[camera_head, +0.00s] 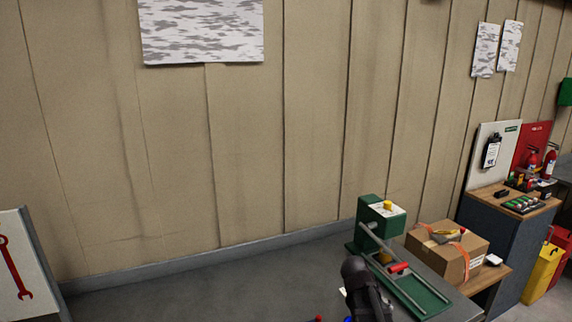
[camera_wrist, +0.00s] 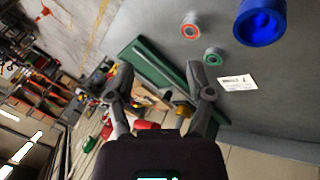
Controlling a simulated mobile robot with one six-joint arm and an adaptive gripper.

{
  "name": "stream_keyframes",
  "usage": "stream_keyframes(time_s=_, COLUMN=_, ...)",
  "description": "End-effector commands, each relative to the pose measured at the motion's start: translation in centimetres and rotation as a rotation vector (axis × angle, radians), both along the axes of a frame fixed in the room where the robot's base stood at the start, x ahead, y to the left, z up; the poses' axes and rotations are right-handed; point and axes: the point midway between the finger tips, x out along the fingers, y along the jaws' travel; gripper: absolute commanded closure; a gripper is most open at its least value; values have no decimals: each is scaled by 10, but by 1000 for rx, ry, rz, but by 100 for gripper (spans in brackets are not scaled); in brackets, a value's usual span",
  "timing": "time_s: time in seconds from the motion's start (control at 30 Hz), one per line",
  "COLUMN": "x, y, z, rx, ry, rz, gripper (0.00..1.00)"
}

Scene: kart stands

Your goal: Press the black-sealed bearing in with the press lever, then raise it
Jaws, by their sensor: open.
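The green press (camera_head: 378,216) stands on the grey bench, with a yellow part on top. Its grey lever slants down to the right, and a red grip (camera_head: 399,267) shows near its end, above the green base (camera_head: 424,297). My dark arm shows just left of that base in the head view; its fingertips are hard to make out there. In the wrist view my gripper (camera_wrist: 160,82) is open, fingers apart, with the green base (camera_wrist: 152,68) behind the gap. I see nothing between the fingers. I cannot make out a black-sealed bearing in either view.
On the bench in the wrist view lie a red-ringed bearing (camera_wrist: 190,27), a green-ringed bearing (camera_wrist: 213,57), a blue cup (camera_wrist: 262,22) and a white label (camera_wrist: 237,83). A cardboard box (camera_head: 450,258) stands right of the press. The bench left of the press looks clear.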

Motion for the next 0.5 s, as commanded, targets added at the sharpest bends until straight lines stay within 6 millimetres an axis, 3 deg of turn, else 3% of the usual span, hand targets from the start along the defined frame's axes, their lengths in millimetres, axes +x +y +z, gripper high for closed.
stream_keyframes(time_s=0.03, x=-20, y=12, z=11, rx=58, ry=30, rz=36, gripper=32)
stream_keyframes(time_s=0.2, x=-63, y=53, z=21, rx=260, ry=115, rz=174, gripper=32)
stream_keyframes(time_s=0.33, x=-89, y=80, z=30, rx=387, ry=157, rz=271, gripper=32)
stream_keyframes(time_s=0.5, x=-107, y=101, z=37, rx=486, ry=180, rz=354, gripper=32)
